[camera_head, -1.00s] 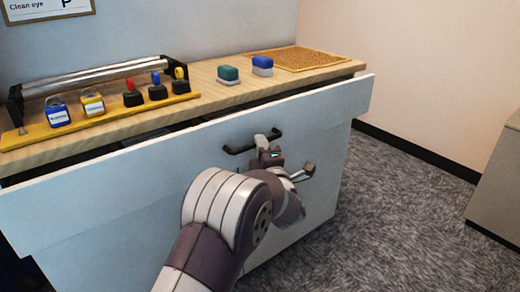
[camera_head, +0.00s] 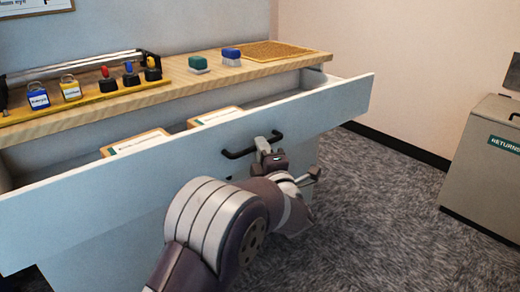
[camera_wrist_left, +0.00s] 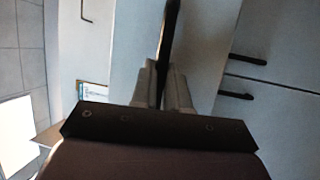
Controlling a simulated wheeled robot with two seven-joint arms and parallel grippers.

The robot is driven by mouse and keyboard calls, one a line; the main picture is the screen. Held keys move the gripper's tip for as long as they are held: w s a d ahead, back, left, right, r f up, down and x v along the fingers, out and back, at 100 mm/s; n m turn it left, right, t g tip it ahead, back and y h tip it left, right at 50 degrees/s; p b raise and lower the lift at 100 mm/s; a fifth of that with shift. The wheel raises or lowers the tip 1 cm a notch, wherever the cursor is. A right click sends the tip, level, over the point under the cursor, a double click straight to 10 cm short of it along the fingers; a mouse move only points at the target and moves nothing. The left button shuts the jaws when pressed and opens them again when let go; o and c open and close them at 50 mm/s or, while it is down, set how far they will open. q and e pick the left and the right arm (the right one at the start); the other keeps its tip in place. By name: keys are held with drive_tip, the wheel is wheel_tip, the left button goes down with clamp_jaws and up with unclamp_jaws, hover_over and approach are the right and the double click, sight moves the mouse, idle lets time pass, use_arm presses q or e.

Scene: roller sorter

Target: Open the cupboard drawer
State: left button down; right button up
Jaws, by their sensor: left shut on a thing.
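The cupboard drawer (camera_head: 330,108) stands well out from under the wooden top. Its black bar handle (camera_head: 240,153) is on the middle of the drawer front. My left gripper (camera_head: 266,146) is shut on the handle. In the left wrist view the handle (camera_wrist_left: 171,35) runs between the fingers of my left gripper (camera_wrist_left: 163,82). Inside the drawer lie boxes or files with pale labels, one at the left (camera_head: 137,143) and one further right (camera_head: 215,116). My right gripper is not in view.
A grey returns bin (camera_head: 480,165) stands at the right. Carpet between is clear.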

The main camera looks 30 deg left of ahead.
use_arm(q)
drive_tip(key=c, duration=1.1)
unclamp_jaws()
drive_tip(key=p+v, duration=0.3)
drive_tip(key=v, duration=0.9)
drive_tip(key=shift+s+d, duration=0.25)
drive_tip(key=shift+s, duration=0.1)
